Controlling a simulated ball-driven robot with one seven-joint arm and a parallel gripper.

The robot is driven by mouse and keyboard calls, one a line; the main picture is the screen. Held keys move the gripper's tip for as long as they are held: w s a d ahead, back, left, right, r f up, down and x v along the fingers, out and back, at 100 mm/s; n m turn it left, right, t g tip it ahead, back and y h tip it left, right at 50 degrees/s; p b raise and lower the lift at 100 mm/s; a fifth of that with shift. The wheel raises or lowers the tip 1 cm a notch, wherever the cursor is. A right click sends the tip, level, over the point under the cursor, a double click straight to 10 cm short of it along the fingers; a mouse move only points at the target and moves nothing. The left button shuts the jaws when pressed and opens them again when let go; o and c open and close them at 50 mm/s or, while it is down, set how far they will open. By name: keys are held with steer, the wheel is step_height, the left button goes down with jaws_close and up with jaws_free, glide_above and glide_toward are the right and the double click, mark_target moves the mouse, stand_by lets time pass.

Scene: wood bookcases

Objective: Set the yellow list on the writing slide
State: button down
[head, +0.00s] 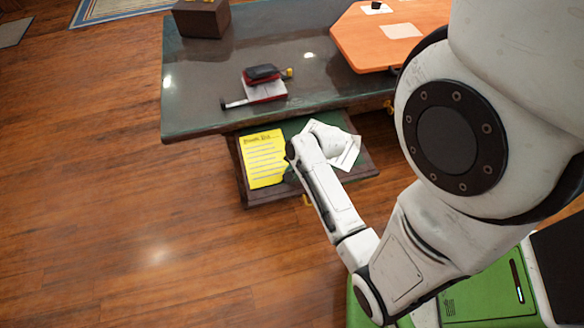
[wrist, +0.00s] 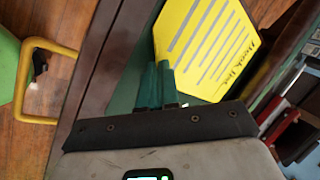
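The yellow list (head: 263,158), a sheet with a heading and ruled lines of writing, is over the left part of the writing slide (head: 366,169), pulled out under the desk's front edge. I cannot tell whether the sheet lies flat on it or is just above. My gripper (head: 288,157) is at the list's right edge. In the wrist view, the green fingers of my gripper (wrist: 159,85) are close together at the edge of the yellow list (wrist: 207,45) and look shut on it. My arm hides part of the slide.
White papers (head: 345,150) lie on the slide's right part. Wooden floor lies open at left.

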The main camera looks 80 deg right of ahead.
steer(key=shift+f, duration=0.15)
steer(key=c, duration=1.4)
jaws_free()
steer(key=v, duration=1.2)
steer(key=shift+w+a+f+n+g+y+p, duration=0.1)
steer(key=shift+w+a+n+g+y, duration=0.4)
steer(key=shift+w+a+n, duration=1.95)
steer(key=shift+w+a+r+n+g+y+p, duration=0.2)
steer(key=shift+a+n+g, duration=0.65)
steer(key=shift+a+n, duration=3.85)
steer(key=shift+w+a+f+n+g+y+p, duration=0.2)
steer(key=shift+w+a+n+g, duration=0.8)
steer(key=shift+a+n, duration=2.55)
steer(key=shift+w+d+n+t, duration=0.3)
steer(key=shift+w+d+t, duration=0.05)
